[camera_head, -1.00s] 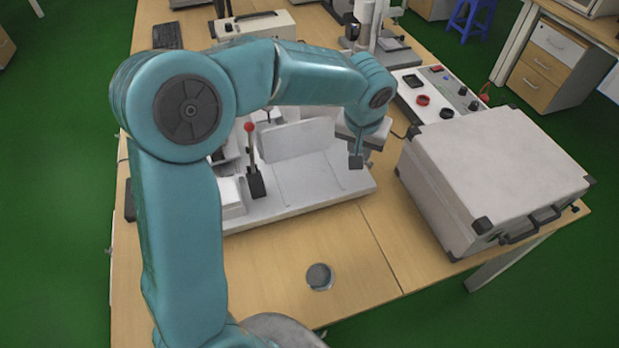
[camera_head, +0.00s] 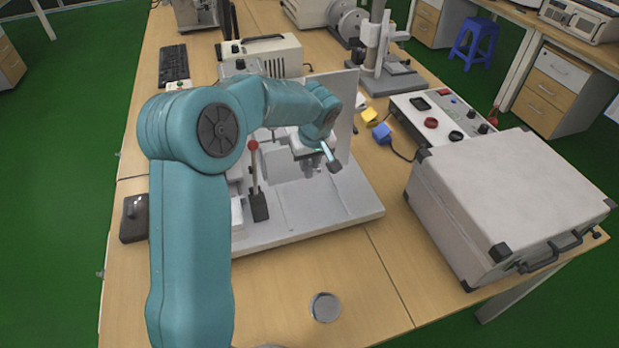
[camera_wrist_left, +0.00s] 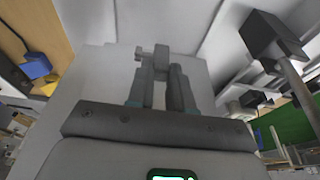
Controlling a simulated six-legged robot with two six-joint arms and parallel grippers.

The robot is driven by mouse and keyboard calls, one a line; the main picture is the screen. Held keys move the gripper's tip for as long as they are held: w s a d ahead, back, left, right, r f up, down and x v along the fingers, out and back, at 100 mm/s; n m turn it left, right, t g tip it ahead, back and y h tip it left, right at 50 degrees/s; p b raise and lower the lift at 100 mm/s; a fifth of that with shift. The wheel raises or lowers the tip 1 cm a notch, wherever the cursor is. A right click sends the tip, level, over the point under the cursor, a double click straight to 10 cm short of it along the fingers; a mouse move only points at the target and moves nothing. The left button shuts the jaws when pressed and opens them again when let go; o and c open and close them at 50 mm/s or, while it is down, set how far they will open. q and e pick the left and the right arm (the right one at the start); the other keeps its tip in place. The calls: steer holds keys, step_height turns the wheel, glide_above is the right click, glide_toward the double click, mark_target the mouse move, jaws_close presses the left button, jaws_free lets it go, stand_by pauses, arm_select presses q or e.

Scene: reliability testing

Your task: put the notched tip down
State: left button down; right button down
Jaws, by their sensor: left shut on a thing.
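My left gripper (camera_head: 312,170) points down over the grey base of the white and grey bench machine (camera_head: 318,222), in front of its upright pale panel (camera_head: 342,120). In the left wrist view its two fingers (camera_wrist_left: 160,82) are close together, shut on a small grey piece with a stepped outline, the notched tip (camera_wrist_left: 160,56). The tip sticks out past the fingertips against a pale grey surface. I cannot tell whether it touches that surface. In the head view the tip is too small to make out. My right gripper is in neither view.
A lever with a red knob (camera_head: 253,146) stands just left of the gripper. Blue (camera_head: 382,133) and yellow (camera_head: 369,116) blocks lie behind right. A large grey case (camera_head: 510,195) stands right. A round metal dish (camera_head: 325,307) lies on the clear front table.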

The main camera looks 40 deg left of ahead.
mark_target(310, 176)
arm_select(q)
steer(key=shift+f, duration=0.95)
step_height(310, 176, down, 4)
steer(key=shift+f, duration=0.1)
steer(key=c, duration=1)
jaws_free()
steer(key=shift+w, duration=0.1)
